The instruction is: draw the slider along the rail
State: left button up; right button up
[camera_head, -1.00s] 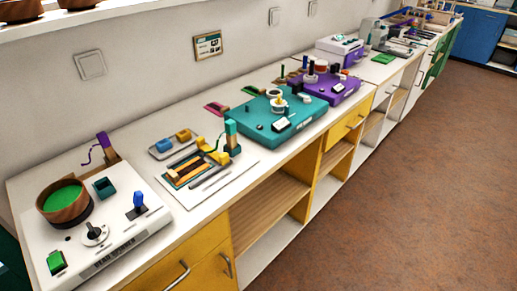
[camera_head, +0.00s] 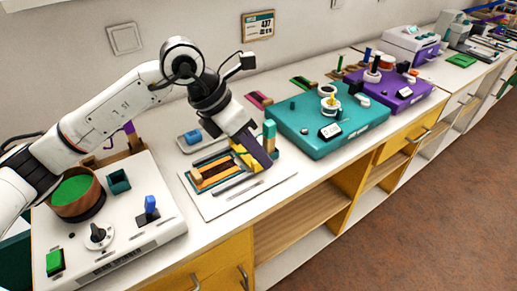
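A white board (camera_head: 225,207) lies on the counter, with a dark frame of orange and brown strips (camera_head: 213,172) on it. Grey bars lie along the frame. Yellow stepped pieces (camera_head: 240,151) stand at the frame's right end, beside a teal post (camera_head: 269,132). I cannot tell which part is the slider. My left gripper (camera_head: 262,162) points down over the board's right end, in front of the yellow pieces and partly hiding them. Its dark purple finger side shows; the gap between the fingers does not, nor whether it touches anything. My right gripper is not in view.
A bead machine (camera_head: 160,225) with a wooden bowl (camera_head: 76,205) stands at left, under my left arm. A small tray (camera_head: 184,146) with a blue block (camera_head: 193,136) lies behind the board. A teal machine (camera_head: 310,142) and a purple one (camera_head: 412,103) stand to the right.

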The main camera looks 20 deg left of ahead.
pick_arm(q)
jog(key=t+y, duration=0.1)
jog(key=y, duration=0.1)
send_near(254, 162)
jog(key=r, duration=0.2)
jog(key=x, duration=1)
jog(key=shift+w+f+p, duration=0.1)
jog(key=shift+f+p, duration=0.15)
jog(key=shift+p, duration=0.1)
grip_shut()
